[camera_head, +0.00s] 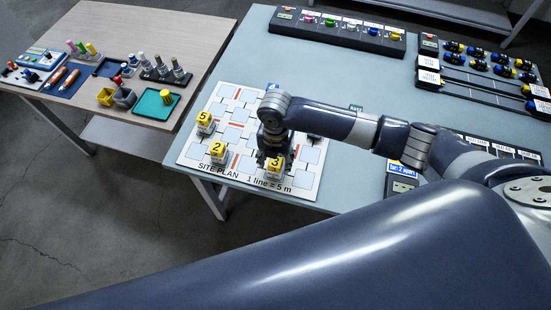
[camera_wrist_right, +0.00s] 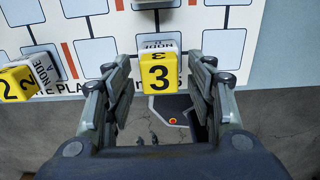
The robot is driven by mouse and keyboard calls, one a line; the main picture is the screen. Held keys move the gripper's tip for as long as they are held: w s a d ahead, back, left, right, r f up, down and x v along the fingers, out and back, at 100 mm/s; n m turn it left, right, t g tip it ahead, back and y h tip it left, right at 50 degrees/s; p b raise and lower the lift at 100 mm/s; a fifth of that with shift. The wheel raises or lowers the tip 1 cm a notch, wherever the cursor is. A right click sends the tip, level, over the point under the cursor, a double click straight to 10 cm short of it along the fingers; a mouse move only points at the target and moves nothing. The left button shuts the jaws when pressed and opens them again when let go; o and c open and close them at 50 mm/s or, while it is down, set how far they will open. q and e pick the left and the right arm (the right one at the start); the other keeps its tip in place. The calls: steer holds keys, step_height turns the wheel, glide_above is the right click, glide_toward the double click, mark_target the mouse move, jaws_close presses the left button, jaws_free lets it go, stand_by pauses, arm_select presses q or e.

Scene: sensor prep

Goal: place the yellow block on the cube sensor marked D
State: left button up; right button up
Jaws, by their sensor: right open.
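A yellow block marked 3 (camera_head: 276,164) sits on a pale cube sensor near the front edge of the site plan board (camera_head: 240,177). In the right wrist view the block (camera_wrist_right: 159,72) is between my right gripper's fingers, with gaps at its sides. The sensor (camera_wrist_right: 157,45) behind it shows part of the word NODE; its letter is unreadable. My right gripper (camera_wrist_right: 158,68) is open, and in the head view (camera_head: 271,150) it points down at this stack. Another yellow block marked 2 (camera_head: 218,149) sits on a sensor reading NODE A (camera_wrist_right: 42,69). My left gripper is out of view.
A yellow block marked 5 (camera_head: 204,117) stands on the board's left side. Black racks (camera_head: 340,32) line the table's back and right. A separate wooden table (camera_head: 150,30) at left holds tools and trays. My forearm hides part of the board.

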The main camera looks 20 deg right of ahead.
mark_target(275, 162)
steer(key=shift+w+r, duration=0.1)
steer(key=shift+r, duration=0.4)
step_height(275, 162, up, 11)
steer(key=b, duration=0.1)
steer(key=shift+b, duration=0.4)
